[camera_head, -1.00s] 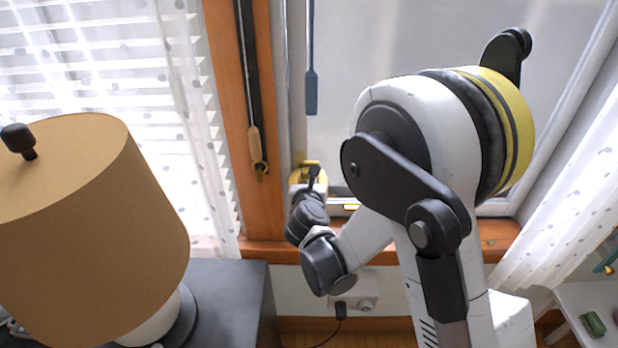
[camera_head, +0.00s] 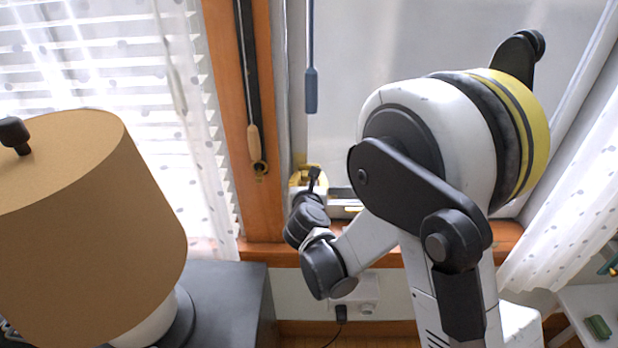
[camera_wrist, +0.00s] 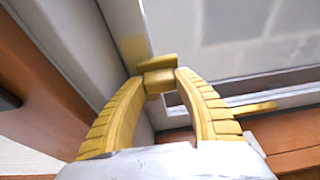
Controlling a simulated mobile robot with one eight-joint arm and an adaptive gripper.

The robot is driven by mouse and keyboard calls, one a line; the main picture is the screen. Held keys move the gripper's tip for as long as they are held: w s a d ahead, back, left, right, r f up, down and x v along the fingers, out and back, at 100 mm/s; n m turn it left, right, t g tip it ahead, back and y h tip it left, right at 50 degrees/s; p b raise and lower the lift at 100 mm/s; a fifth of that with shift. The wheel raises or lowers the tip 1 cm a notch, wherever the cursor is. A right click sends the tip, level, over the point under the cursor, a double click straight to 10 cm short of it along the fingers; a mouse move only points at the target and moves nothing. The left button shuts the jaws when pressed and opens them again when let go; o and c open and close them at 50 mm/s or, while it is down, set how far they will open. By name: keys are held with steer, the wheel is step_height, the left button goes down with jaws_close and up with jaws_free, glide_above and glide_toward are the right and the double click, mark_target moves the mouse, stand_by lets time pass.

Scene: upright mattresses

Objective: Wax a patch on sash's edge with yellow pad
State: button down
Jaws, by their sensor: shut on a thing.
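My gripper (camera_wrist: 159,78) has ribbed yellow fingers, shut on a small yellow pad (camera_wrist: 157,65). In the wrist view the pad is at the lower corner of the white window sash (camera_wrist: 170,45), against or very near its edge; exact contact is unclear. A yellowish patch (camera_wrist: 132,46) shows on the pale sash edge just above the pad. In the head view my gripper (camera_head: 309,178) is small, at the window's lower left corner, and the pad is hard to make out there. My arm covers much of the sash's right side.
A yellow bar (camera_wrist: 253,107) lies along the sash's lower rail. A wooden sill (camera_head: 265,254) runs below. A wooden-handled tool (camera_head: 254,140) and a blue tool (camera_head: 311,90) hang nearby. A large lamp (camera_head: 90,215) stands left on a dark cabinet (camera_head: 230,295); a dotted curtain (camera_head: 580,210) hangs right.

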steer(key=shift+f+b, duration=1.1)
steer(key=shift+f, duration=2)
steer(key=shift+r+p, duration=3.5)
steer(key=shift+r, duration=1.9)
steer(key=shift+f, duration=0.1)
steer(key=shift+s, duration=0.5)
steer(key=shift+s+a+b, duration=0.1)
steer(key=shift+s+b, duration=0.55)
steer(key=shift+s, duration=1.85)
steer(key=c, duration=1.7)
jaws_free()
steer(key=shift+c, duration=0.2)
jaws_close()
